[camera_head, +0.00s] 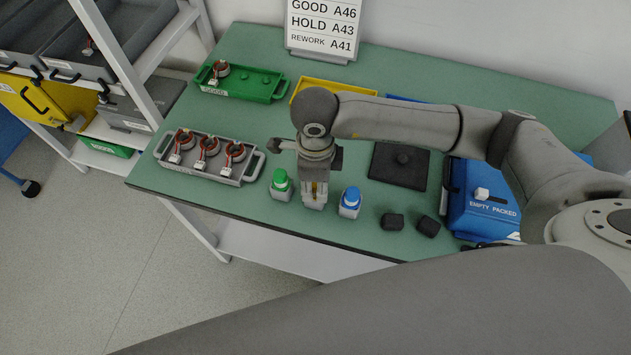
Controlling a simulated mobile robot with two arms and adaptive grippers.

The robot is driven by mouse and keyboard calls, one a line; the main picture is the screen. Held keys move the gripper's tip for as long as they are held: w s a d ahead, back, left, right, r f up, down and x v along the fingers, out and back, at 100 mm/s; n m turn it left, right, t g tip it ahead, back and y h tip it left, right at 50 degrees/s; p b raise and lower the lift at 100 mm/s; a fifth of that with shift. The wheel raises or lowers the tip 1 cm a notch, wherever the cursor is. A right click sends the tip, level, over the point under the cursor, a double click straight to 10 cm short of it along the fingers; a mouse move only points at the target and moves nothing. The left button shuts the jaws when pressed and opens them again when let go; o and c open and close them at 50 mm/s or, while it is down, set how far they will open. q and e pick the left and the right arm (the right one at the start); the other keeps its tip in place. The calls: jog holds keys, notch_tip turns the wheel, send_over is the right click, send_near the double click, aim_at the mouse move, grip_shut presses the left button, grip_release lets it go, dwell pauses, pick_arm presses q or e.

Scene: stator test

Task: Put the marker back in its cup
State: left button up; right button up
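My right gripper (315,180) points down over the front middle of the green table. Directly below it is a small pale cup-like holder (313,203), partly covered by the gripper. A thin yellowish piece, perhaps the marker, shows between the fingers just above this holder. It is too small to tell whether the fingers grip it or whether it stands in the holder. A green-capped item (280,181) stands to the left and a blue-capped item (351,197) to the right, each on a pale base. My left gripper is not in view.
A grey tray with copper-wound parts (249,176) lies to the left, a green tray (270,99) behind it. A dark plate (378,176), two black blocks (392,222) and a blue box (470,224) lie to the right. The table's front edge is close.

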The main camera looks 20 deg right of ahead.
jog(key=shift+o, duration=0.9)
jog(key=shift+r, duration=0.1)
jog(key=shift+r+p, duration=0.2)
jog(key=shift+p, duration=0.15)
notch_tip(320, 180, up, 12)
jog(key=b, duration=0.2)
jog(key=shift+r, duration=0.2)
